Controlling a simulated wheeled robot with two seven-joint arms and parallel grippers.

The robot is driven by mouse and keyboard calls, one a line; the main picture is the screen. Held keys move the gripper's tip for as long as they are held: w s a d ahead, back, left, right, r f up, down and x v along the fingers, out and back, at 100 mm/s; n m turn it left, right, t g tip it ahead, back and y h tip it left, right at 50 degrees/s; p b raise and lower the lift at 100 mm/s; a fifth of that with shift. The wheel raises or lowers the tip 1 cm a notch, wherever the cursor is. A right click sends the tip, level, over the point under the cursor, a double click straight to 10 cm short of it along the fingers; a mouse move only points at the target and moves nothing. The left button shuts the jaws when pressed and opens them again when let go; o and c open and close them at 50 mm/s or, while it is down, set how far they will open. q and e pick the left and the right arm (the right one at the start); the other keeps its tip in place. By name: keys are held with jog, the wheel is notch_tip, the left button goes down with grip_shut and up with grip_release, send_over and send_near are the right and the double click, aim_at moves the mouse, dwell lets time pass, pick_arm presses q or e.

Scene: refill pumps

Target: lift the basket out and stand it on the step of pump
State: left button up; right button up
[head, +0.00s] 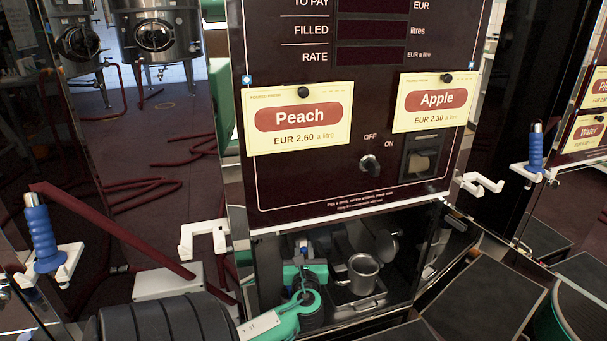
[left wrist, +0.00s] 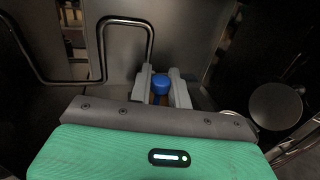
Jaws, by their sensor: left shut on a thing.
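My left gripper (head: 303,247) reaches into the low recess under the pump panel (head: 345,100). In the left wrist view its grey fingers (left wrist: 163,86) are shut on a small blue piece (left wrist: 160,82). A metal jug (head: 360,272) stands on a shallow metal tray (head: 365,306) in the recess, right of the gripper. I cannot tell for certain which part here is the basket, or whether the blue piece belongs to it. A bent metal wire (left wrist: 100,45) runs beside the fingers in the left wrist view. My right gripper is not in view.
White brackets (head: 205,238) and (head: 480,184) stick out on both sides of the pump. Dark flat slabs (head: 485,300) with metal edges lie at lower right. A dark round disc (left wrist: 275,105) is right of my gripper.

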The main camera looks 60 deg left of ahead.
pick_arm(q)
jog(key=s+d+p, duration=0.4)
jog(key=d+p, duration=0.1)
jog(key=d, duration=1)
jog(key=shift+s, duration=0.2)
dwell(0.5)
